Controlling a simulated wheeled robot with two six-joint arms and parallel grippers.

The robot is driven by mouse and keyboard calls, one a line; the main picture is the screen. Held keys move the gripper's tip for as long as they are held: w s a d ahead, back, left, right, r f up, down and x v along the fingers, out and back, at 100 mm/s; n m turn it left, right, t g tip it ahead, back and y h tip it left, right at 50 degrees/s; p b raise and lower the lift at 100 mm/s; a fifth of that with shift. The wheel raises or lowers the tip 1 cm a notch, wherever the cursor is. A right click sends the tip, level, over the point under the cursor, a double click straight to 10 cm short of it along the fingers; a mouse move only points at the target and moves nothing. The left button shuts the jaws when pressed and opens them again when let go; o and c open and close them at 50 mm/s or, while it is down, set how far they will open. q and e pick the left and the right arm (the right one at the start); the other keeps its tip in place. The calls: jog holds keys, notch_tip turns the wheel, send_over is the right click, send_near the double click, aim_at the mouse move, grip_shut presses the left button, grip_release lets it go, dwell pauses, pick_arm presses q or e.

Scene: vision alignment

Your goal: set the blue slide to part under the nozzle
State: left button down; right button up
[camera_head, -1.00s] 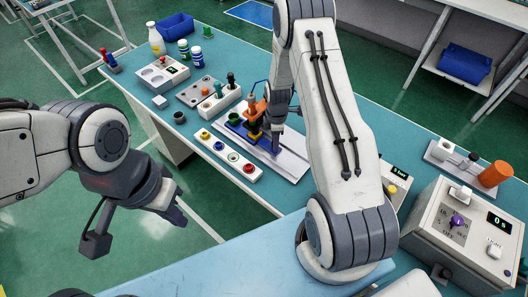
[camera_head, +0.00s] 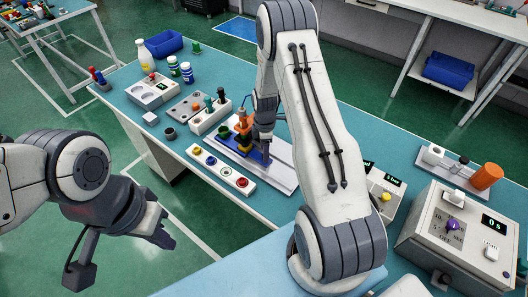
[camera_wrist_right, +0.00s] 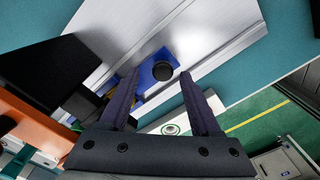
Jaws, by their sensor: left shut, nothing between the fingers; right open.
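The blue slide (camera_head: 252,154) sits on a pale metal rail plate on the teal table; in the right wrist view its blue end (camera_wrist_right: 147,76) carries a black round knob (camera_wrist_right: 162,71). My right gripper (camera_head: 264,150) is open above the slide's near end. In the right wrist view its fingers stand on either side of the knob, and I cannot tell if they touch it. The orange nozzle stand (camera_head: 243,122) is just left of my right gripper; the nozzle tip is not clear. My left gripper (camera_head: 165,234) is shut and empty, over the floor left of the table.
A white button panel (camera_head: 222,171) lies in front of the rail. Bottles, a blue bin (camera_head: 163,44) and small fixtures stand at the back left. A control box (camera_head: 455,230) is at the right. My right arm hides part of the table.

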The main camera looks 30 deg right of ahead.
notch_tip(320, 180, up, 9)
jog(key=b, duration=0.1)
jog(key=shift+r+b, duration=0.2)
jog(key=shift+b, duration=0.2)
